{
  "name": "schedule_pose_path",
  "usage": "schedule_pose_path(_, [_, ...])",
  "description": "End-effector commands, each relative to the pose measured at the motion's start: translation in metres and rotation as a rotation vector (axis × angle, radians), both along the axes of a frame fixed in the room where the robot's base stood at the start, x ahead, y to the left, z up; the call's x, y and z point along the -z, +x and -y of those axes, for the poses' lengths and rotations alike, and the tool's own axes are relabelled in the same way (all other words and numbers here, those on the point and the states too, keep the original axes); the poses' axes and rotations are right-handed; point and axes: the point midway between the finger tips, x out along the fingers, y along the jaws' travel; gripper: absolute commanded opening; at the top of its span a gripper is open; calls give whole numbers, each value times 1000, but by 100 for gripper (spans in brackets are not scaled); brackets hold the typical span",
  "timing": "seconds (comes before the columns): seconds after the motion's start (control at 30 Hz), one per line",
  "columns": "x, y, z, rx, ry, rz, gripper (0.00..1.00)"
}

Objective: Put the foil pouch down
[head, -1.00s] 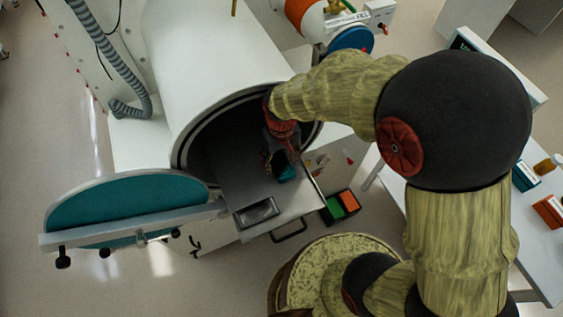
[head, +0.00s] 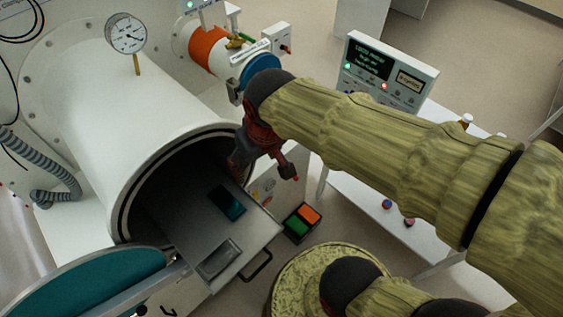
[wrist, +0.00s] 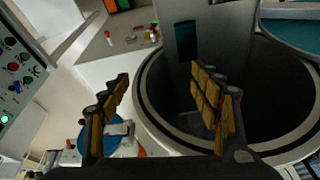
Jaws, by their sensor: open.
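The foil pouch (head: 227,203), dark with a teal sheen, lies flat on the grey sliding tray (head: 188,222) in the mouth of the round chamber. In the wrist view a dark teal-grey patch on the tray, likely the pouch (wrist: 187,40), shows beyond the fingers. My gripper (head: 264,168) is open and empty, apart from the pouch, above and to the right of it by the chamber rim. In the wrist view the two padded fingers (wrist: 160,85) stand wide apart with nothing between them.
The chamber's round rim (head: 128,195) surrounds the tray's back part. A shallow metal dish (head: 219,259) sits at the tray's front. The teal door (head: 95,285) stands open at lower left.

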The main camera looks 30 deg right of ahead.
Motion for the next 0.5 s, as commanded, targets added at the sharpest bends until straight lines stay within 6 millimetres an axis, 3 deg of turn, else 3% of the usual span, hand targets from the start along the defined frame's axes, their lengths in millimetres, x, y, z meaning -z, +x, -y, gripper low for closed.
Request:
schedule_pose_path(0.07, [-24,-24,17,43,6,76,63])
schedule_pose_path(0.2, [-42,-53,32,88,7,152,63])
schedule_pose_path(0.5, [-47,-65,37,105,7,181,63])
